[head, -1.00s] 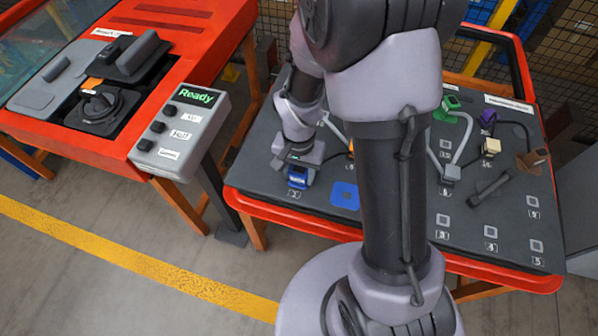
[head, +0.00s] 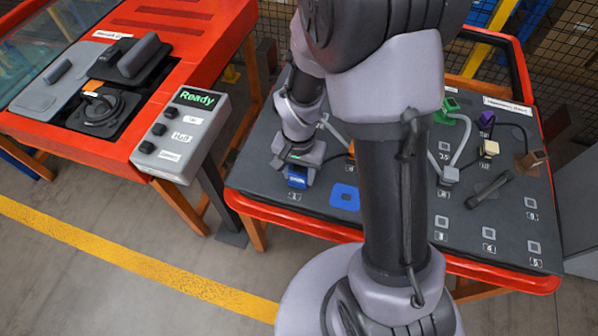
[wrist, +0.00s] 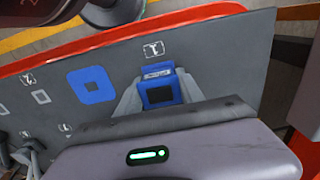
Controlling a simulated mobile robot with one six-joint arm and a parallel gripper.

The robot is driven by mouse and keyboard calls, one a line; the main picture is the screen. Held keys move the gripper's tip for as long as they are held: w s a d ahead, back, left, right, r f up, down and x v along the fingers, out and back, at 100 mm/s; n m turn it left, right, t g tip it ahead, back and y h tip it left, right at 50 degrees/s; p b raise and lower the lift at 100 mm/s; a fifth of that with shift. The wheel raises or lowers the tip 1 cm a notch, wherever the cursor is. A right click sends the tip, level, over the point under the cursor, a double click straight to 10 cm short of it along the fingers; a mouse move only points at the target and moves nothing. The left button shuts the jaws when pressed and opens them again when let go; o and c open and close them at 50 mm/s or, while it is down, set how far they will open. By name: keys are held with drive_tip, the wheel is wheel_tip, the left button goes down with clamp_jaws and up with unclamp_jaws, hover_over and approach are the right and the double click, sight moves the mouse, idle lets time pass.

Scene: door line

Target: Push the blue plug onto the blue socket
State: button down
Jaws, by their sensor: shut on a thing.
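The blue plug (wrist: 159,88) is between the fingers of my gripper (wrist: 160,95) in the wrist view, near the label "1" on the dark board. In the head view the plug (head: 297,177) shows below my gripper (head: 297,168) at the board's left front. My gripper is shut on it. The blue socket (head: 345,197) is a flat blue square with a pale centre, to the right of the plug in the head view. In the wrist view the socket (wrist: 90,85) lies to the left of the plug, apart from it. I cannot tell whether the plug touches the board.
The dark board (head: 390,225) has a red rim and several numbered squares. Green (head: 452,104), purple (head: 487,119), cream (head: 490,149) and brown (head: 531,159) plugs stand at its right and back. A grey control box reading "Ready" (head: 180,135) stands left of the board.

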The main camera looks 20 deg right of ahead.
sight(299, 169)
wheel_tip(299, 169, up, 7)
drive_tip(key=p, duration=0.4)
drive_tip(key=shift+f+p, duration=0.1)
drive_tip(key=shift+p, duration=0.3)
drive_tip(key=shift+f, duration=0.1)
